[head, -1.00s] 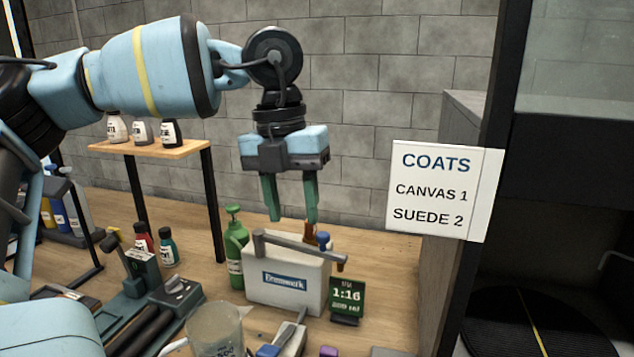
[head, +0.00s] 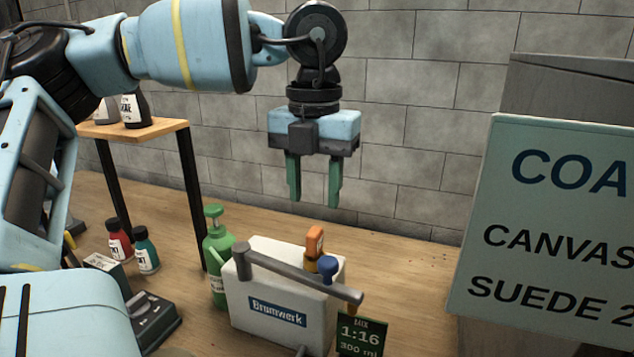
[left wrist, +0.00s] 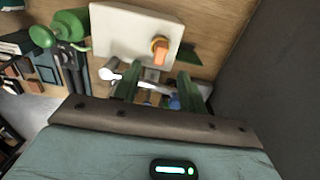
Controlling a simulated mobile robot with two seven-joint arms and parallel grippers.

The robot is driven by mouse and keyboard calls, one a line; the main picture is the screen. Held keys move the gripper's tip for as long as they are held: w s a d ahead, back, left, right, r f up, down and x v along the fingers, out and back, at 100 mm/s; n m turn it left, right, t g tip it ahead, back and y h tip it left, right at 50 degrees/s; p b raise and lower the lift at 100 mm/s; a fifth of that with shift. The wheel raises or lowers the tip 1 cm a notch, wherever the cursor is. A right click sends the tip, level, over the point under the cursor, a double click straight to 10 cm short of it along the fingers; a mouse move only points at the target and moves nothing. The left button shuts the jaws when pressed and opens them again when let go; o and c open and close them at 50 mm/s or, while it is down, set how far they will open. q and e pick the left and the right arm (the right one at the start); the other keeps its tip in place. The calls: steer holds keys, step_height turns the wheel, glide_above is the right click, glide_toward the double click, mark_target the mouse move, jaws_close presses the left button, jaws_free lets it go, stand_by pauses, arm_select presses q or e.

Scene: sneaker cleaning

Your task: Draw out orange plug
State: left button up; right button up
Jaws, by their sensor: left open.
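The orange plug (head: 314,242) stands upright at the back right of a white box (head: 262,318), beside a blue-topped plug (head: 327,268). In the left wrist view the orange plug (left wrist: 160,46) shows beyond the fingertips, over the white box (left wrist: 112,28). My left gripper (head: 314,200) points down, open and empty. In the head view it appears above the orange plug with a gap between them. In the left wrist view its two green fingers (left wrist: 157,78) are apart. The lower part of the plug is hidden by the box and its handle. My right gripper is not in view.
A grey handle (head: 295,275) crosses the box top. A green bottle (head: 216,258) stands left of it, and a small dark sign (head: 361,335) in front right. A large coats sign (head: 560,220) fills the right. The table right of the box looks clear.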

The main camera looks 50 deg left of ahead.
mark_target(313, 231)
arm_select(q)
steer(key=shift+s+d+f, duration=0.1)
steer(key=shift+f, duration=0.3)
steer(key=shift+s+f, duration=0.1)
steer(key=shift+f, duration=3.3)
jaws_close()
